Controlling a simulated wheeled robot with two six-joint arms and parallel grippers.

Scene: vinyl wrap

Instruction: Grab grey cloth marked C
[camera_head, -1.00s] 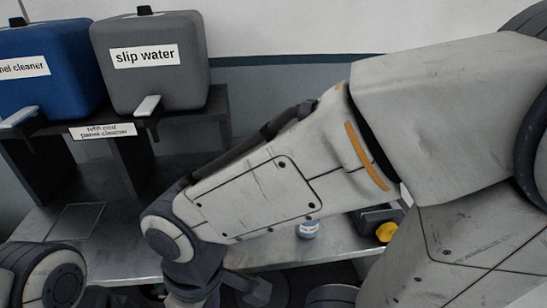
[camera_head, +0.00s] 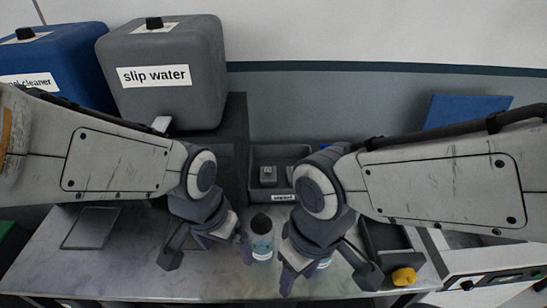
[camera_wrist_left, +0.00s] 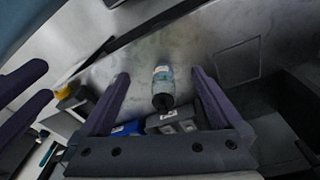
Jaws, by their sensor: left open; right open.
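I cannot make out a letter C on anything. A small grey piece with a pale tag (camera_head: 268,175) lies in the dark tray (camera_head: 255,157) at the back of the bench; I cannot tell if it is cloth. My left gripper (camera_head: 208,254) is open and empty over the bench, in front and to the left of the tray. In the left wrist view its fingers (camera_wrist_left: 158,78) are spread, with a bottle (camera_wrist_left: 163,88) showing between them. My right gripper (camera_head: 326,272) is open over the bench, right of the bottle; its forearm hides the tray's right side.
The dark-capped bottle (camera_head: 261,243) stands between my grippers. A grey slip water tank (camera_head: 165,105) and a blue cleaner tank (camera_head: 60,60) stand at the back left. A yellow object (camera_head: 403,277) lies at the right. Bare bench (camera_head: 50,265) shows at front left.

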